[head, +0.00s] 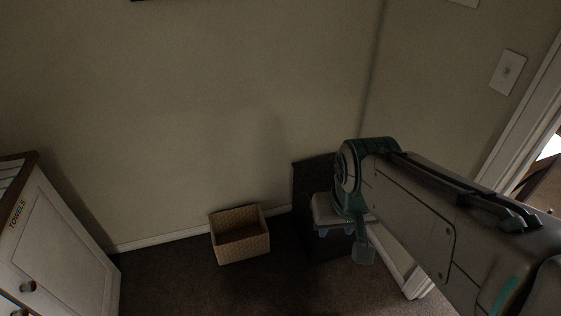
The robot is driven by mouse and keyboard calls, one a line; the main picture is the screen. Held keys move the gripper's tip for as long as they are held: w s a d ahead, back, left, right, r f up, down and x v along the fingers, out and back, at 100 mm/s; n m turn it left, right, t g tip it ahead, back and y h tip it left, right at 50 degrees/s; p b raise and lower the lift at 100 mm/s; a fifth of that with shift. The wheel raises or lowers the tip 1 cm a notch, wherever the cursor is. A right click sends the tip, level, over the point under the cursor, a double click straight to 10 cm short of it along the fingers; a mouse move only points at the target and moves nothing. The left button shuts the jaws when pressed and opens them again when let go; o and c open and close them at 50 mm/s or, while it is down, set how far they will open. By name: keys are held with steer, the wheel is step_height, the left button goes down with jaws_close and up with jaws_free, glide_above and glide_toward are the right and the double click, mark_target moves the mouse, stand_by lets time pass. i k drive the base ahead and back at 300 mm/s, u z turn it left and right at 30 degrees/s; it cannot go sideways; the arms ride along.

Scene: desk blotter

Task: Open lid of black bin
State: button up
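The black bin (304,190) stands on the floor against the back wall, near the corner, right of the middle of the head view. My arm covers much of its right side and upper front. The dark surfaces blend together, so I cannot tell whether its lid is open or shut. My gripper (336,232) is in front of the bin in the picture, pointing down, with bluish fingertips partly visible. I cannot tell whether it touches the bin, or how far apart its fingers are.
A woven basket (240,235) sits on the carpet left of the bin. A white cabinet (60,240) marked "TOWELS" stands at the far left. A door frame (525,125) and a light switch (508,72) are at right. Carpet between cabinet and bin is clear in front of the basket.

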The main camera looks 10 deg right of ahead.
mark_target(317, 174)
steer(key=u, duration=0.1)
steer(key=i, duration=1.1)
steer(key=z, duration=0.35)
